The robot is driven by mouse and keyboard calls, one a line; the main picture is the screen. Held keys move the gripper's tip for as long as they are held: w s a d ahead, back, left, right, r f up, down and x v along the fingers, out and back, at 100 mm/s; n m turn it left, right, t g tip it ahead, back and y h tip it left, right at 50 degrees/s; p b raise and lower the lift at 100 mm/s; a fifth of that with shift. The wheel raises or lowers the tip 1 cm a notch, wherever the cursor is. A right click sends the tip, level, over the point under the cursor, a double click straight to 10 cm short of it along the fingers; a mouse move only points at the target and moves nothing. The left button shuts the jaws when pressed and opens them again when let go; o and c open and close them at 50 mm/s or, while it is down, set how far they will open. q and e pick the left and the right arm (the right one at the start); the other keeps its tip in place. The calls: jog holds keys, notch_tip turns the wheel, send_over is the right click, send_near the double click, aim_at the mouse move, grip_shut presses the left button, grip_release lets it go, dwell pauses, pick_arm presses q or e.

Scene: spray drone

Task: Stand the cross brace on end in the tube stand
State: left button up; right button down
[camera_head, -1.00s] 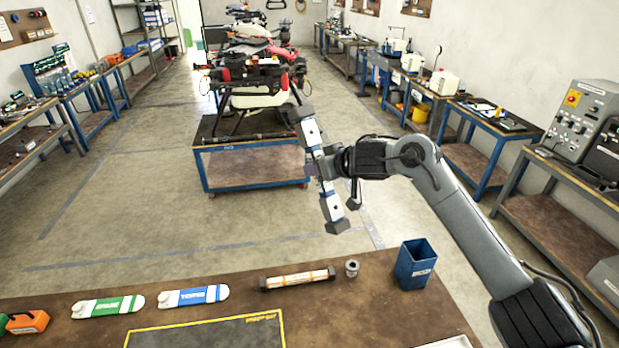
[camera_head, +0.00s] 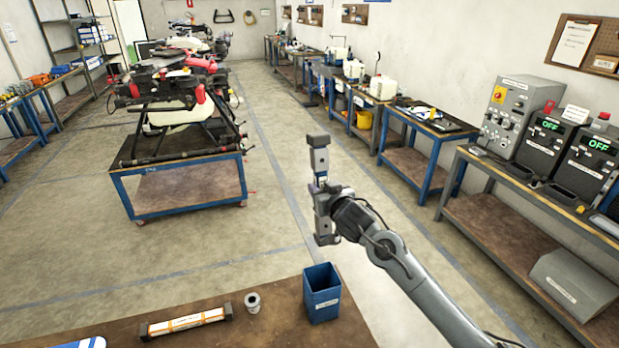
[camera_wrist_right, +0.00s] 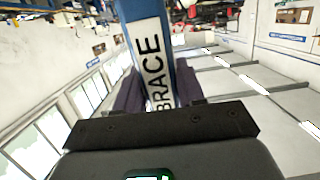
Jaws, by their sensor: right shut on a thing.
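In the right wrist view the brace (camera_wrist_right: 150,60) shows a white label reading "BRACE" between the purplish fingers of the gripper (camera_wrist_right: 160,92). The tube stand (camera_head: 322,293) looks to be the open-topped blue square box on the brown table, below the brace and apart from it. My left gripper is not in view.
On the brown table (camera_head: 270,325), a small grey metal cylinder (camera_head: 252,302) and an orange-and-white tube with dark ends (camera_head: 186,322) lie left of the blue box. A drone (camera_head: 175,95) stands on a blue cart behind. The floor between is clear.

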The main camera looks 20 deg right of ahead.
jog(key=t+b, duration=0.1)
send_over(327, 230)
jog(key=w, duration=0.3)
jog(key=f, duration=0.4)
jog(key=d+f, duration=0.1)
jog(key=f, duration=0.1)
jog(key=shift+w, duration=0.15)
jog(key=shift+t, duration=0.3)
jog(key=f, duration=0.1)
jog(key=a+f, duration=0.1)
jog(key=s+f+b, duration=0.1)
jog(key=shift+a+f, duration=0.15)
jog(key=shift+f, duration=0.55)
jog(key=shift+d+f+t, duration=0.15)
jog(key=shift+d+t, duration=0.15)
jog(key=shift+t, duration=0.1)
jog(key=shift+a+f+b, duration=0.1)
jog(key=shift+f+b, duration=1.2)
jog(key=shift+f, duration=0.15)
notch_tip(327, 230, down, 3)
jog(key=b, duration=0.2)
jog(key=shift+f+b, duration=0.1)
jog(key=shift+b, duration=0.25)
pick_arm(q)
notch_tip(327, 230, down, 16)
jog(key=b, duration=0.8)
pick_arm(e)
notch_tip(327, 230, down, 13)
jog(key=shift+r, duration=0.2)
